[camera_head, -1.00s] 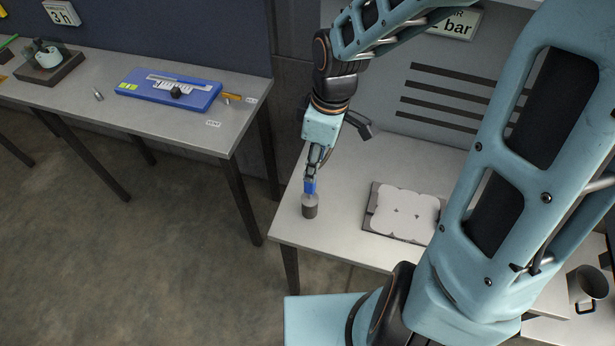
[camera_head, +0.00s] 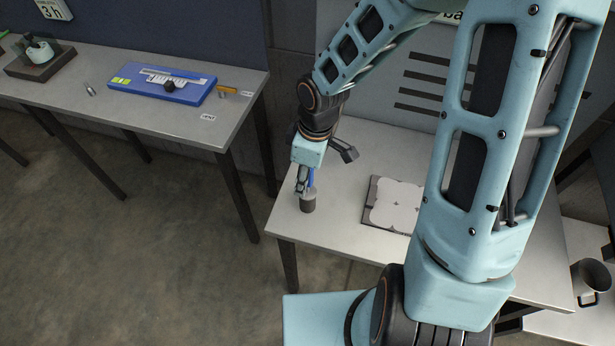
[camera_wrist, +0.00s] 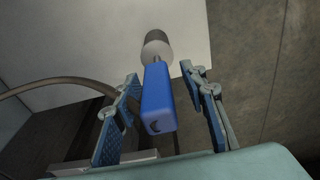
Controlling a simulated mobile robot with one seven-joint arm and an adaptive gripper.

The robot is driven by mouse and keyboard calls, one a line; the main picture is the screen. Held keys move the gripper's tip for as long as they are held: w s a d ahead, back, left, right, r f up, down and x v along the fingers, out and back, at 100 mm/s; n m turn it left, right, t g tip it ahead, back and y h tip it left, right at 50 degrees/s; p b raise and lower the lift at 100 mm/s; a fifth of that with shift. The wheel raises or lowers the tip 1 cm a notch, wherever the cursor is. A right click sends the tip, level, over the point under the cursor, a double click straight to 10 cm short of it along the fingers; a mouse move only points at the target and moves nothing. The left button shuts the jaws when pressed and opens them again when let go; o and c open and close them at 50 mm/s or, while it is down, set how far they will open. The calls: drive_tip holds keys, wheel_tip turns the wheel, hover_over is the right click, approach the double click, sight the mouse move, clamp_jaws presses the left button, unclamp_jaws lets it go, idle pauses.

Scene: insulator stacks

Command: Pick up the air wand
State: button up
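The air wand (camera_wrist: 157,97) has a blue block-shaped handle and stands upright in a dark grey cylindrical holder with a light top (camera_head: 308,203), near the front left corner of the right table. In the wrist view the holder (camera_wrist: 157,45) lies beyond the handle. My gripper (camera_head: 305,190) points down at the wand. In the wrist view my gripper (camera_wrist: 163,80) is open, with one finger on each side of the blue handle. Gaps show between the handle and both fingers, so it is not gripped. In the head view the fingers partly cover the handle.
A dark board with a white scalloped plate (camera_head: 395,205) lies right of the holder on the table (camera_head: 345,235). A left table (camera_head: 190,125) carries a blue tray (camera_head: 165,85). A grey mug (camera_head: 588,277) stands at lower right. A hose (camera_wrist: 50,85) curves beside my gripper.

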drive_tip(key=shift+c, duration=0.3)
clamp_jaws()
wheel_tip(320, 180, up, 12)
drive_tip(key=p, duration=0.4)
drive_tip(key=shift+r+p, duration=0.6)
drive_tip(key=shift+r, duration=0.05)
drive_tip(key=shift+w+r, duration=0.1)
drive_tip(key=shift+r, duration=2.3)
